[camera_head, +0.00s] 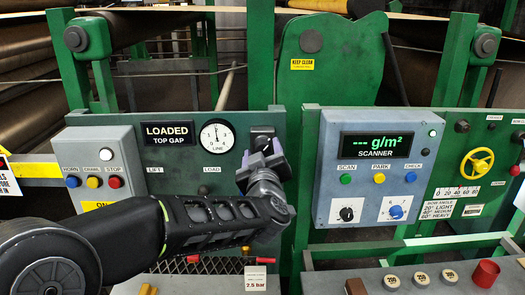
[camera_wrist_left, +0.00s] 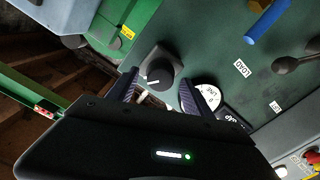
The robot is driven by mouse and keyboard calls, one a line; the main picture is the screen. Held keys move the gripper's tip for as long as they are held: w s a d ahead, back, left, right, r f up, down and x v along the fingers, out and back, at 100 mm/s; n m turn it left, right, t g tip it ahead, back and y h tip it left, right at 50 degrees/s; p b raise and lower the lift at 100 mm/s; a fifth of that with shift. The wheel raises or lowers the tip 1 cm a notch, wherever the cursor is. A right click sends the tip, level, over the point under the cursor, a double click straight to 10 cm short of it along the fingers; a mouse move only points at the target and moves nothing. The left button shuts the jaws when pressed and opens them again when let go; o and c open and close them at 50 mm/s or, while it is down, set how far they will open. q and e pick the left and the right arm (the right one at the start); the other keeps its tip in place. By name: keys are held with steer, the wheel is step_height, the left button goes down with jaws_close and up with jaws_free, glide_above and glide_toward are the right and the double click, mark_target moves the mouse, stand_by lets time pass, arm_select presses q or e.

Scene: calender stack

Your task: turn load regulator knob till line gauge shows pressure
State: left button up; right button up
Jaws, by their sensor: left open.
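The load regulator knob (camera_wrist_left: 160,72) is black with a white pointer line, on the green panel in the left wrist view. In the head view it is mostly hidden behind my left gripper (camera_head: 262,160). My left gripper (camera_wrist_left: 158,80) is open, its two fingers on either side of the knob in the picture; I cannot tell whether they touch it. The round white line gauge (camera_head: 217,136) stands left of the gripper in the head view, its black needle pointing about straight up. The gauge is partly hidden by a finger in the left wrist view (camera_wrist_left: 208,95). My right gripper is out of view.
A "LOADED TOP GAP" sign (camera_head: 168,134) is left of the gauge. A grey button box (camera_head: 100,150) stands further left and a scanner box (camera_head: 375,165) to the right. A blue handle (camera_wrist_left: 267,22) and a black lever (camera_wrist_left: 287,64) stick out from the panel. A "2.5 bar" card (camera_head: 256,283) is below.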

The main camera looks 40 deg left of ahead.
arm_select(q)
steer(key=b+v, duration=0.1)
steer(key=v, duration=0.5)
steer(key=shift+f, duration=0.1)
stand_by(0.4)
